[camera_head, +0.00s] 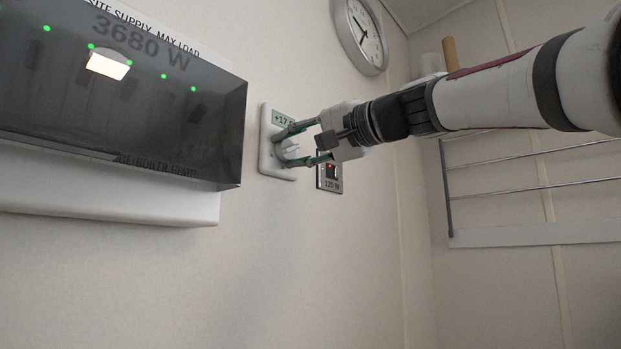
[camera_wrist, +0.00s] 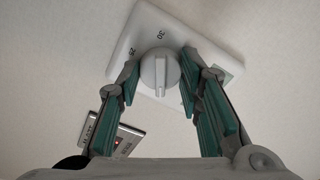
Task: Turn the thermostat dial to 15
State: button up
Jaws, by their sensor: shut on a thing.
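The thermostat (camera_head: 265,157) is a white plate on the wall with a small green display (camera_head: 283,118) that reads about +17, its last part hidden by a finger. Its round white dial (camera_head: 289,150) sits between my fingers. In the wrist view the dial (camera_wrist: 158,72) has a raised grip bar, and the plate (camera_wrist: 195,35) shows the marks 30 and what looks like 25. My gripper (camera_head: 285,149) has its two green-padded fingers around the dial, one on each side, and is shut on it. The wrist view also shows my gripper (camera_wrist: 160,85) there.
A dark panel box (camera_head: 130,90) with green lights and a lit switch stands left of the thermostat. A small 120 W switch plate (camera_head: 330,178) with a red light is just right of it, under my gripper. A clock (camera_head: 361,36) hangs above, and a wire rack (camera_head: 530,190) is at right.

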dwell(0.5)
jog(key=o, duration=1.2)
jog(key=v, duration=1.2)
